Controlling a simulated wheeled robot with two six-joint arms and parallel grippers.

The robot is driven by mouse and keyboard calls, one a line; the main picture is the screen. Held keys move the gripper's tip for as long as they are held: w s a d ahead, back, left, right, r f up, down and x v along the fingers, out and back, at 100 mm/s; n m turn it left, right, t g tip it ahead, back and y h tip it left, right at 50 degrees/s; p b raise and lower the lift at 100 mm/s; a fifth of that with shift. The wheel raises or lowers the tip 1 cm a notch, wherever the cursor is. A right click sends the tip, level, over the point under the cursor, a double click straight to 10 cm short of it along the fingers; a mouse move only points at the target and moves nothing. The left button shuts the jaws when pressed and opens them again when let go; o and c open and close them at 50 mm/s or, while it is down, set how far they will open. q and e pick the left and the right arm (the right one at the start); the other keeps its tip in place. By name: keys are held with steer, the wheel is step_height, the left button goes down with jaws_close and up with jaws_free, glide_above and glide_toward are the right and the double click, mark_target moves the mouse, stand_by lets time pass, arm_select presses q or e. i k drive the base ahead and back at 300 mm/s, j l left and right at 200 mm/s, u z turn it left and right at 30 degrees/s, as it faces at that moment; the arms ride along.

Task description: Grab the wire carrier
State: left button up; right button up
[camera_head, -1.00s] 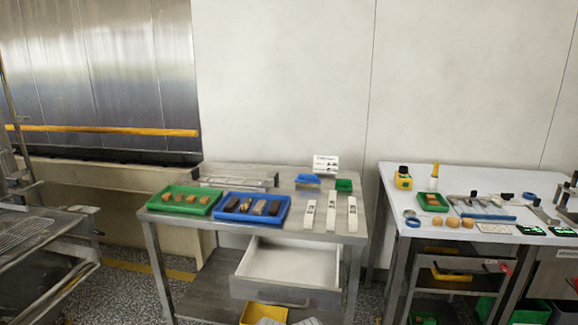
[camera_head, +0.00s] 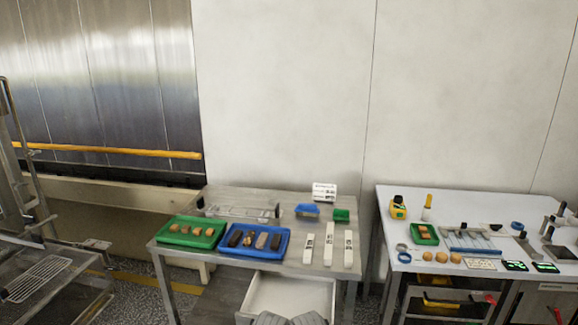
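A wire carrier of thin metal bars (camera_head: 242,211) appears to lie at the back left of the steel table (camera_head: 345,275), behind the trays. A flat wire grid (camera_head: 40,278) also lies on the steel machine at the far left. I cannot tell for sure which of the two is the task's carrier.
A green tray (camera_head: 168,240) and a blue tray (camera_head: 226,251) with bars stand in front of the wire piece. White strips (camera_head: 328,243) lie to their right. An open drawer (camera_head: 290,297) juts out below. A white table (camera_head: 385,205) with tools stands right.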

mark_target(5, 294)
steer(key=k+l+u, duration=0.15)
steer(key=k, duration=0.3)
steer(key=j+u, duration=0.2)
steer(key=u, duration=0.2)
steer(key=j+u, duration=0.2)
steer(key=u, duration=0.2)
steer(key=i+j+u, duration=0.1)
steer(key=j, duration=0.25)
steer(key=i+j+u, duration=0.15)
steer(key=j, duration=0.25)
steer(key=i+j+u, duration=0.1)
steer(key=j, duration=0.25)
steer(key=i+j+u, duration=0.1)
steer(key=j, duration=0.25)
